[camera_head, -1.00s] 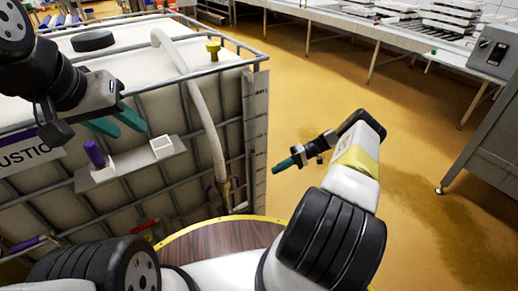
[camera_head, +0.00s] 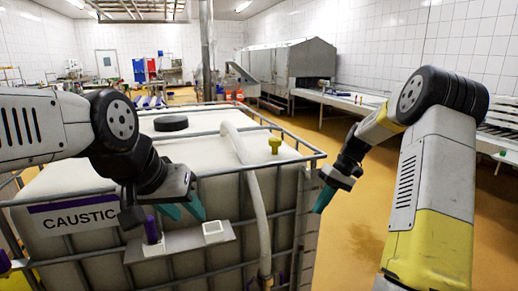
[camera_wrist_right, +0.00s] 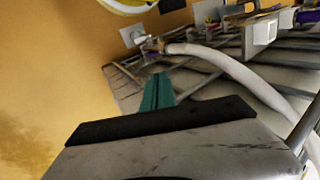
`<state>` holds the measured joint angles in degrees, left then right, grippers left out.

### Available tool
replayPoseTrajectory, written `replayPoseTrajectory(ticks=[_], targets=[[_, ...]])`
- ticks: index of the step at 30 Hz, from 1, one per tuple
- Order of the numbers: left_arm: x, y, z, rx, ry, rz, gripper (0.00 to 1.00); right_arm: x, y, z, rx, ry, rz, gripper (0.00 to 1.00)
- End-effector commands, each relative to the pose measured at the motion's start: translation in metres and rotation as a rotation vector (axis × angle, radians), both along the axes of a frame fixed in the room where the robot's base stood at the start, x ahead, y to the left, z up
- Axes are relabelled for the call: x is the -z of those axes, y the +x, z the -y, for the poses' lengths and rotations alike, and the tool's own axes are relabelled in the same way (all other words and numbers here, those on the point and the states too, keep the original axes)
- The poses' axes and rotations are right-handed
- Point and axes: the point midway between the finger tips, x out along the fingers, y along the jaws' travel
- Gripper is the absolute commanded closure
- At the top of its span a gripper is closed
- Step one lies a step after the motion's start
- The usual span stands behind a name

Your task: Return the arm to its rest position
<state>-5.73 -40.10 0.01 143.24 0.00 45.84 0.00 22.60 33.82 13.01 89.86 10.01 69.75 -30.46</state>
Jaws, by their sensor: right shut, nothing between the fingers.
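My right gripper (camera_head: 324,199) hangs at the end of the raised right arm, to the right of the caged tank, with its fingers pointing down. Its teal fingers (camera_wrist_right: 157,92) are together and empty in the right wrist view. My left gripper (camera_head: 185,208) is in front of the tank, above the small ledge with the white square cup (camera_head: 214,231). Its two teal fingers are spread apart with nothing seen between them. A purple-topped item (camera_head: 152,231) stands on the ledge just left of these fingers; I cannot tell whether they touch anything.
The white caged tank (camera_head: 95,190) with a "CAUSTIC" label (camera_head: 80,215) fills the left and centre. A pale hose (camera_head: 257,200) runs down its front, near the right gripper. Open yellow floor (camera_head: 345,240) lies right of the tank. A long bench (camera_head: 340,98) stands behind.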

Motion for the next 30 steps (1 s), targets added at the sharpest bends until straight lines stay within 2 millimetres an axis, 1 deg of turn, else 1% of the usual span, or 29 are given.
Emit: replayPoseTrajectory(ticks=[1, 3, 5, 6, 8, 9, 11, 15, 19, 21, 24, 27, 30], targets=[[0.0, 0.0, 0.0, 0.0, 0.0, 0.0, 0.64, -0.024, -0.01, -0.007, 0.004, -0.043, 0.03, 1.0], [0.0, 0.0, 0.0, 0.0, 0.0, 0.0, 0.64, -0.049, -0.025, -0.013, 0.02, -0.096, 0.066, 1.0], [0.0, 0.0, 0.0, 0.0, 0.0, 0.0, 0.64, -0.068, -0.04, -0.019, 0.038, -0.136, 0.1, 1.0], [0.0, 0.0, 0.0, 0.0, 0.0, 0.0, 0.64, -0.081, -0.05, -0.022, 0.049, -0.16, 0.123, 1.0], [0.0, 0.0, 0.0, 0.0, 0.0, 0.0, 0.64, -0.098, -0.066, -0.027, 0.071, -0.194, 0.161, 1.0], [0.0, 0.0, 0.0, 0.0, 0.0, 0.0, 0.64, -0.109, -0.077, -0.03, 0.084, -0.213, 0.186, 1.0], [0.0, 0.0, 0.0, 0.0, 0.0, 0.0, 0.64, -0.123, -0.095, -0.034, 0.108, -0.238, 0.226, 1.0], [0.0, 0.0, 0.0, 0.0, 0.0, 0.0, 0.64, -0.15, -0.139, -0.042, 0.168, -0.277, 0.323, 1.0], [0.0, 0.0, 0.0, 0.0, 0.0, 0.0, 0.64, -0.164, -0.18, -0.047, 0.225, -0.289, 0.418, 1.0], [0.0, 0.0, 0.0, 0.0, 0.0, 0.0, 0.64, -0.168, -0.201, -0.05, 0.256, -0.284, 0.467, 1.0], [0.0, 0.0, 0.0, 0.0, 0.0, 0.0, 0.64, -0.169, -0.226, -0.051, 0.295, -0.271, 0.526, 1.0], [0.0, 0.0, 0.0, 0.0, 0.0, 0.0, 0.64, -0.167, -0.244, -0.053, 0.326, -0.254, 0.569, 1.0], [0.0, 0.0, 0.0, 0.0, 0.0, 0.0, 0.64, -0.165, -0.254, -0.054, 0.344, -0.242, 0.595, 1.0]])
